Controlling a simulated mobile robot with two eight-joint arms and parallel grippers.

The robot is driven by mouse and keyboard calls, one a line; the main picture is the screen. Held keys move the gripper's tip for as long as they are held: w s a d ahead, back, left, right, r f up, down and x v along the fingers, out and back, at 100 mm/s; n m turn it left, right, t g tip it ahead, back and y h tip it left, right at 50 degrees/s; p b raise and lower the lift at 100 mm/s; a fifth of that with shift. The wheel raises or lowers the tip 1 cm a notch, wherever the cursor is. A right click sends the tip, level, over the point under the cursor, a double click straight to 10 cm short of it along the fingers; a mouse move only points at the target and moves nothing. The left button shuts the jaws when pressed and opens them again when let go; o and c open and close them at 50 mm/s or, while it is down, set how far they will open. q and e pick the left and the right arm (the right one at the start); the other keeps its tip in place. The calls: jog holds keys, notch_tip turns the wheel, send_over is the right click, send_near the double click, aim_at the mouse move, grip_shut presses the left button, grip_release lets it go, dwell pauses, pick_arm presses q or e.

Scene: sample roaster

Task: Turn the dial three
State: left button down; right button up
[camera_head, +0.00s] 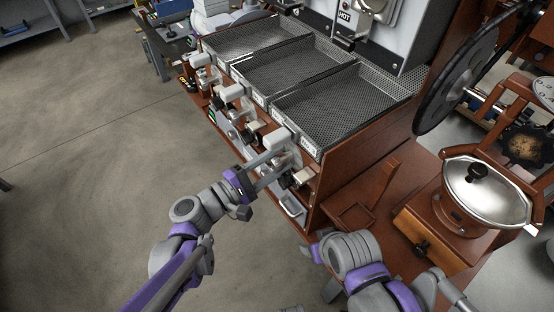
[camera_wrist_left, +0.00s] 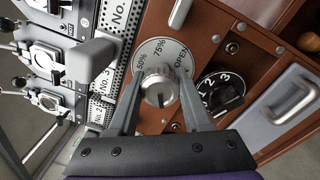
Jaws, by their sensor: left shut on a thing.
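A round metal dial plate marked 50%, 75% and OPEN (camera_wrist_left: 172,60) is on the brown front panel in the left wrist view. A silver knob (camera_wrist_left: 159,90) sits at its middle. My left gripper (camera_wrist_left: 158,98) has one finger on each side of the knob and is shut on it. In the head view, my left gripper (camera_head: 268,168) reaches the front of the nearest roaster unit.
Three perforated trays (camera_head: 340,105) lie on top of the roaster. A grey lever handle (camera_wrist_left: 95,52) is left of the dial. A silver pull handle (camera_wrist_left: 293,100) is to the right. A grinder with a silver lid (camera_head: 488,188) stands at the right. The floor at left is clear.

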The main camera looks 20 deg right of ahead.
pick_arm(q)
jog(key=shift+s+f, duration=0.1)
jog(key=shift+f, duration=0.1)
jog(key=shift+c, duration=1.8)
grip_release()
jog(key=shift+r, duration=0.1)
jog(key=shift+a, duration=0.1)
jog(key=v, duration=1)
jog(key=shift+a, duration=0.25)
jog(key=shift+s+a, duration=0.1)
